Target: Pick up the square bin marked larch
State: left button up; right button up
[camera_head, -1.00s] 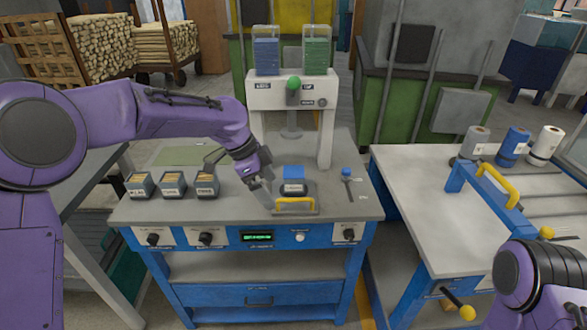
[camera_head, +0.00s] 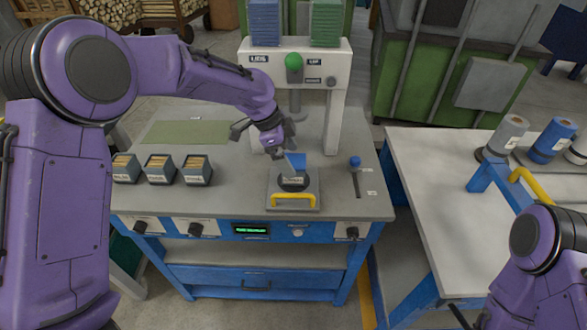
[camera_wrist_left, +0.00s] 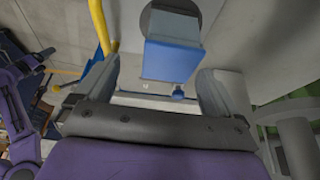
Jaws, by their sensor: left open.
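Three small grey square bins with wooden pieces and front labels stand in a row at the bench's left: a left bin (camera_head: 125,168), a middle bin (camera_head: 160,170) and a right bin (camera_head: 197,171). Their labels are too small to read surely, so I cannot tell which says larch. My left gripper (camera_head: 281,150) is open at the press fixture, right of the bins. A blue block (camera_head: 296,161) is close to its fingers there. In the left wrist view the blue block (camera_wrist_left: 170,60) shows between the two fingers, with a visible gap at the sides.
The white press frame (camera_head: 335,115) with a green knob rises behind the fixture, close to my left gripper. A yellow handle (camera_head: 293,200) is at the fixture's front. A green mat (camera_head: 186,133) lies behind the bins. A side table (camera_head: 425,190) stands at the right.

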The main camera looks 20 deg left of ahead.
aim_at(293, 162)
pick_arm(q)
jog(key=f, duration=0.2)
jog(key=w+d+f+p, duration=0.1)
jog(key=w+f, duration=0.1)
jog(key=f, duration=0.1)
jog(key=shift+d+f, duration=0.25)
jog(key=shift+f, duration=0.1)
jog(key=shift+s+r, duration=0.2)
jog(key=shift+s, duration=0.1)
jog(key=c, duration=1.1)
jog(key=shift+c, duration=0.2)
